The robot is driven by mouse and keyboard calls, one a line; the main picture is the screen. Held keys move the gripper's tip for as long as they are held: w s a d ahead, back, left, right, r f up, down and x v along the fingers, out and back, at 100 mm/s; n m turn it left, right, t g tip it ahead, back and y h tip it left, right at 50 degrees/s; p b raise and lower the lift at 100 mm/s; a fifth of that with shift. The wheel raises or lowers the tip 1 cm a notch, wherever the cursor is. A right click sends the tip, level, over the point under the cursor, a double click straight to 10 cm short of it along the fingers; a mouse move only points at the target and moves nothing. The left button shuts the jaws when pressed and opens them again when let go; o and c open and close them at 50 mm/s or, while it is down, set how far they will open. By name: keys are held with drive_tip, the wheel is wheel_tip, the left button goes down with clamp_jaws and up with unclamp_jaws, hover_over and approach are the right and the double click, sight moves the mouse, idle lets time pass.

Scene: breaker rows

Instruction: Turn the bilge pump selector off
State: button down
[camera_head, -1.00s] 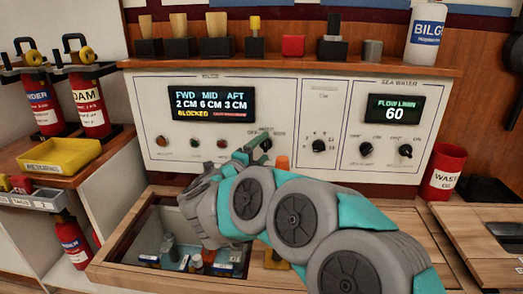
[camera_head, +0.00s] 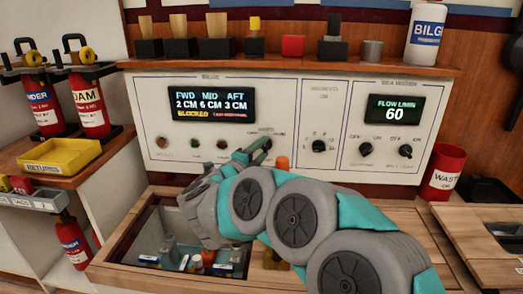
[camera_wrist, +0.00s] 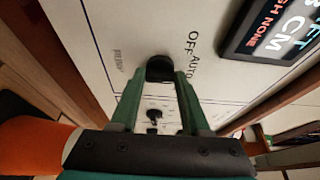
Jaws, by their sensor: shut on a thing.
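The bilge pump selector is a round black knob (camera_wrist: 160,68) on the white panel, in the wrist view near labels reading OFF and AUTO. My gripper (camera_wrist: 162,82) has its two green fingers on either side of the knob, shut on it. In the head view my gripper (camera_head: 258,150) reaches the panel below the bilge display (camera_head: 211,104), and its fingers mostly hide the knob. The display shows FWD 2 CM, MID 6 CM, AFT 3 CM and a yellow BLOCKED. I cannot tell exactly where the knob points.
Small round indicators (camera_head: 161,142) are at the left. An open bin (camera_head: 150,222) lies below the arm. A red waste cup (camera_head: 445,172) stands at the right.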

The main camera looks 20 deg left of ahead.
drive_tip(key=shift+n+t+p, duration=0.3)
drive_tip(key=shift+n+p, duration=0.15)
drive_tip(key=shift+n, duration=0.25)
drive_tip(key=n+t+p, duration=0.1)
drive_tip(key=n, duration=0.2)
drive_tip(key=shift+f, duration=0.2)
drive_tip(key=n+y, duration=0.1)
drive_tip(key=n, duration=0.1)
drive_tip(key=n+t+p, duration=0.1)
drive_tip(key=n, duration=0.2)
drive_tip(key=shift+d+f+t+y+p, duration=0.1)
drive_tip(key=shift+t+y+p, duration=0.2)
drive_tip(key=shift+y, duration=0.1)
drive_tip(key=shift+n, duration=0.3)
drive_tip(key=shift+c, duration=1.9)
unclamp_jaws()
drive_tip(key=shift+s+f, duration=0.1)
